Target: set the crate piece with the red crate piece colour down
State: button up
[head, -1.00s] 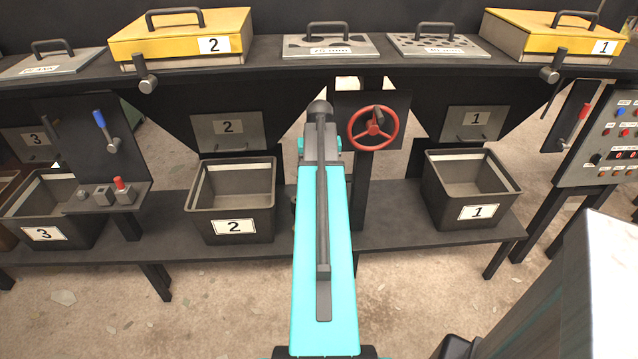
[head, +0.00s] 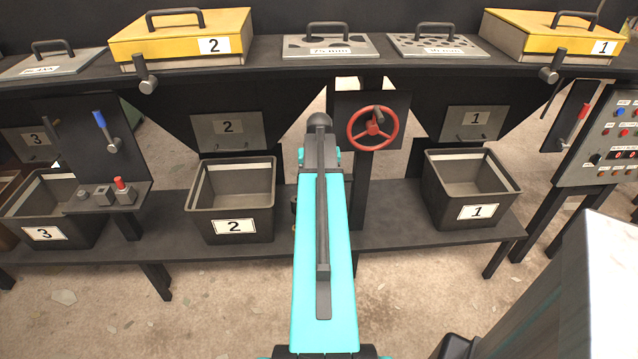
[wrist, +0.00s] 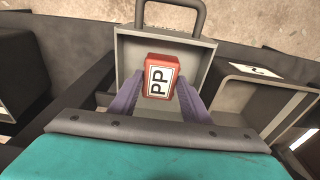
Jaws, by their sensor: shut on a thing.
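The red crate piece (wrist: 159,76) shows in the wrist view, a small red block with a white label reading "PP". My gripper (wrist: 160,92) has its two purple fingers on either side of the piece and is shut on it. Behind the piece in the wrist view is a grey open-topped tray or box (wrist: 127,62) with a dark handle. I cannot tell whether the piece touches it. In the head view my own turquoise arm hides the gripper and the piece.
Dark crates numbered 1 (head: 448,205), 2 (head: 210,220) and 3 (head: 68,235) stand on a low dark shelf (head: 390,228). A red handwheel (head: 356,140) is right of my arm. A control panel (head: 612,165) is at the far right. Another crate (wrist: 245,90) flanks the tray in the wrist view.

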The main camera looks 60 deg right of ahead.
jog(key=shift+f, duration=0.15)
jog(key=o, duration=1)
jog(key=shift+o, duration=0.2)
notch_tip(320, 180, up, 12)
jog(key=a, duration=0.1)
jog(key=shift+s+b, duration=0.4)
jog(key=shift+s, duration=0.05)
jog(key=shift+a, duration=0.1)
dwell(0.5)
